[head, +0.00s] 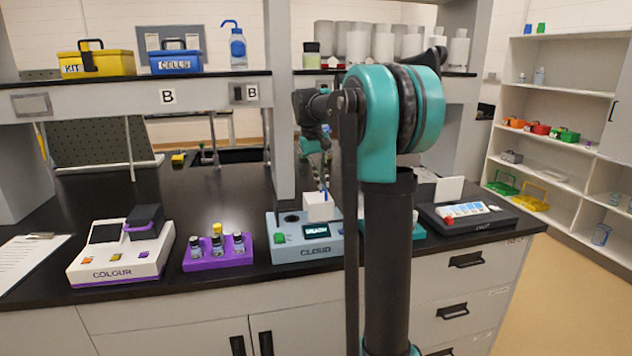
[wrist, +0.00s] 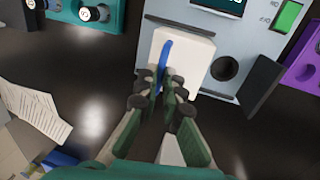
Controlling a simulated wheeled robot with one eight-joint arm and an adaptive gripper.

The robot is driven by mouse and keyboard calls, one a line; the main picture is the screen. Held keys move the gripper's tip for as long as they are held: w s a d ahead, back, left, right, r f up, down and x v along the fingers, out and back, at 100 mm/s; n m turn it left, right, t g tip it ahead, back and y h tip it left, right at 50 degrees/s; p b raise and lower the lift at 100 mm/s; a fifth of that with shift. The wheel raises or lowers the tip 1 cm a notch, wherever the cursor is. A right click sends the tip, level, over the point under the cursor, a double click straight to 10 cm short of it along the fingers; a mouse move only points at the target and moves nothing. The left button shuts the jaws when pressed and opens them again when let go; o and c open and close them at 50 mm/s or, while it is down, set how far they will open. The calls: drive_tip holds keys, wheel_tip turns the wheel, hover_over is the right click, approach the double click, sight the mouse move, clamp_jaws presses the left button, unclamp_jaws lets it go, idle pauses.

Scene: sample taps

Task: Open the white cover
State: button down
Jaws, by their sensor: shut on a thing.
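The white cover (head: 318,207) is a boxy block with a blue handle (head: 325,194) on top. It sits on the grey-blue device marked CLOUD (head: 315,251), to the right of a dark round well. In the wrist view the white cover (wrist: 186,62) lies just ahead of my fingertips, its blue handle (wrist: 165,62) running up from between them. My gripper (wrist: 164,88) is shut on the blue handle. In the head view my gripper (head: 325,178) comes down onto the handle from above and behind. The cover looks down on the device; its underside is hidden.
A purple vial rack (head: 218,259) and the COLOUR device (head: 120,250) stand left of CLOUD. A teal device, partly hidden by my arm, and a dark device with a raised white panel (head: 449,189) stand right. A shelf post (head: 281,120) rises close behind. A paper sheet (wrist: 35,110) lies nearby.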

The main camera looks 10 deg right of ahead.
sight(315, 197)
drive_tip(key=c, duration=1.6)
unclamp_jaws()
drive_tip(key=shift+c, duration=0.2)
wheel_tip(315, 197, up, 12)
drive_tip(key=a, duration=0.2)
drive_tip(key=shift+a, duration=0.2)
drive_tip(key=shift+f, duration=0.15)
